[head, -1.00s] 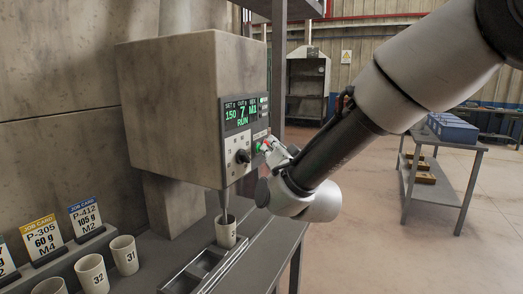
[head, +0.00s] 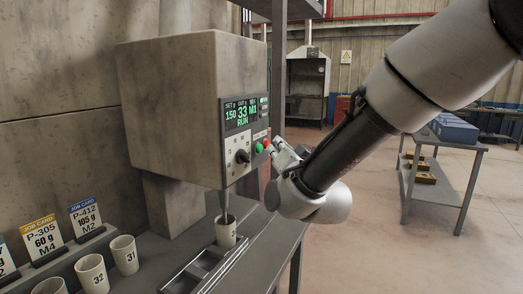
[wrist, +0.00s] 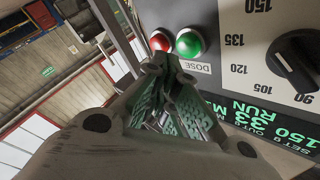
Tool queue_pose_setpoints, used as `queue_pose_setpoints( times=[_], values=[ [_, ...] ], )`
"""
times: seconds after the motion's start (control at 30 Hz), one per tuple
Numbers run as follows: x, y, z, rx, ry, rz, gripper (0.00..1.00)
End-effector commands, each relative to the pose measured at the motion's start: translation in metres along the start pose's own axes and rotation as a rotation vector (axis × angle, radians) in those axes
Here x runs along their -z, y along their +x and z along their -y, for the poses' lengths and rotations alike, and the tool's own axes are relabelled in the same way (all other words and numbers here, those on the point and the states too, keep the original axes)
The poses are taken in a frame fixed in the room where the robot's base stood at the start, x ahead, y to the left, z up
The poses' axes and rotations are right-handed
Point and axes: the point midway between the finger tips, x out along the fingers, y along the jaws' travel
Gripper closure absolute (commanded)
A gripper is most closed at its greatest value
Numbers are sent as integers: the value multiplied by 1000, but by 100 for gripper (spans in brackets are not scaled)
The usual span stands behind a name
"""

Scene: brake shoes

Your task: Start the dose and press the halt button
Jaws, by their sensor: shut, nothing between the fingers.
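The dosing machine (head: 165,105) has a display (head: 240,113) reading SET 150, OUT 33, M1 and RUN. Its green button (head: 259,147) and red button (head: 267,142) sit below the display. In the wrist view the green button (wrist: 189,43) is above a DOSE label, with the red button (wrist: 160,41) to its left. My gripper (head: 275,145) is shut and empty, its tips close in front of the two buttons and apparently clear of the green one. It fills the lower middle of the wrist view (wrist: 168,68). A cup (head: 226,234) stands under the nozzle (head: 224,203).
A black knob (head: 242,156) is left of the buttons. Cups 31 (head: 124,256) and 32 (head: 92,275) stand at the left by job cards, including P-412 (head: 86,218). A grey side table (head: 442,173) with blue boxes stands at the right. The floor between is clear.

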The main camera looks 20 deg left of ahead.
Motion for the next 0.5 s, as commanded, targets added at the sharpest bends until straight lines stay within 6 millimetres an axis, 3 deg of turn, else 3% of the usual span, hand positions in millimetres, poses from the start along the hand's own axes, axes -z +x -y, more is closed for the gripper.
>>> queue_pose_setpoints(
  times=[0.5],
  values=[
    [15,31,-27,-1,0,0,100]
  ],
)
